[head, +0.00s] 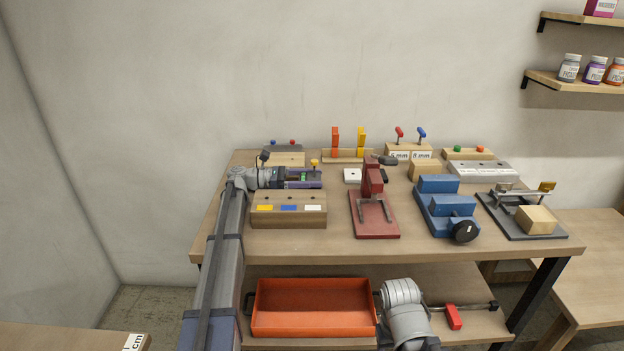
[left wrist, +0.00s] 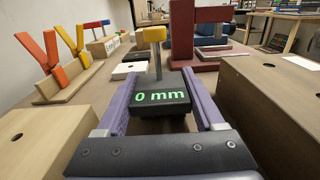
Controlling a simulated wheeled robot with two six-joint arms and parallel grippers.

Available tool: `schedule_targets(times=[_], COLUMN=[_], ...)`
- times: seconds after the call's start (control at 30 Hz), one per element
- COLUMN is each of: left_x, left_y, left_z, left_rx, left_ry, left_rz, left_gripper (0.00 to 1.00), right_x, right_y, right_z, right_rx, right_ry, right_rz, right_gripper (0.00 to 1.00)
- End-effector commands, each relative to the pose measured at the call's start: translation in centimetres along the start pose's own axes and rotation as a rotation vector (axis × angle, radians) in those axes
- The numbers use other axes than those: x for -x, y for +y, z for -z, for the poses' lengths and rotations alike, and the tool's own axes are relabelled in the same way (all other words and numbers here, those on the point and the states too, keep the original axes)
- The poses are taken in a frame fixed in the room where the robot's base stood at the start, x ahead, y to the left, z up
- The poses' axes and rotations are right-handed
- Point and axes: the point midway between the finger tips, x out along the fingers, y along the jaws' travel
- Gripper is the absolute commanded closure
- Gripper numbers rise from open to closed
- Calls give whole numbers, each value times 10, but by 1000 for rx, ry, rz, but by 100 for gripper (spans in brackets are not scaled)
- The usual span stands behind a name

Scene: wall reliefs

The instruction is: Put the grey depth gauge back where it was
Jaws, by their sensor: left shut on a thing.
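The grey depth gauge (left wrist: 160,92) is a dark block with a green "0 mm" display and an upright rod with a yellow cap. My left gripper (left wrist: 162,112) has its two purple fingers shut on either side of the block. In the head view the left gripper (head: 304,179) is at the table's left part, and the gauge's yellow cap (head: 314,162) rises above it. The gauge is upright; I cannot tell whether its underside touches the table. My right gripper is not visible, only part of my right arm at the bottom.
A wooden block with coloured labels (head: 289,210) stands in front of the left gripper, another wooden block (head: 283,160) behind. A small white block (head: 352,176) and a red press (head: 374,215) stand to the right. An orange tray (head: 313,308) is on the lower shelf.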

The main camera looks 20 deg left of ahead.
Motion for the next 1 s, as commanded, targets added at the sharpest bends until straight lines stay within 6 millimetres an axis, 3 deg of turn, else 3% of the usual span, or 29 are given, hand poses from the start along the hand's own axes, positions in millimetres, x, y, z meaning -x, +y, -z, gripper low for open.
schedule_targets(times=[0.6,0.63,0.9,1.0], left_x=[-1,-1,-2,-2], left_y=[-5,-5,-7,-8], left_z=[11,11,12,12], left_rx=[2,2,3,4], left_ry=[8,8,8,8], left_rz=[7,7,9,9], left_gripper=[97,29,0,0], right_x=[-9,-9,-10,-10], right_y=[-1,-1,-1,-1], right_z=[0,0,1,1], right_rx=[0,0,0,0], right_ry=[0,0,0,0], right_rz=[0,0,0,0], right_gripper=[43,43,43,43])
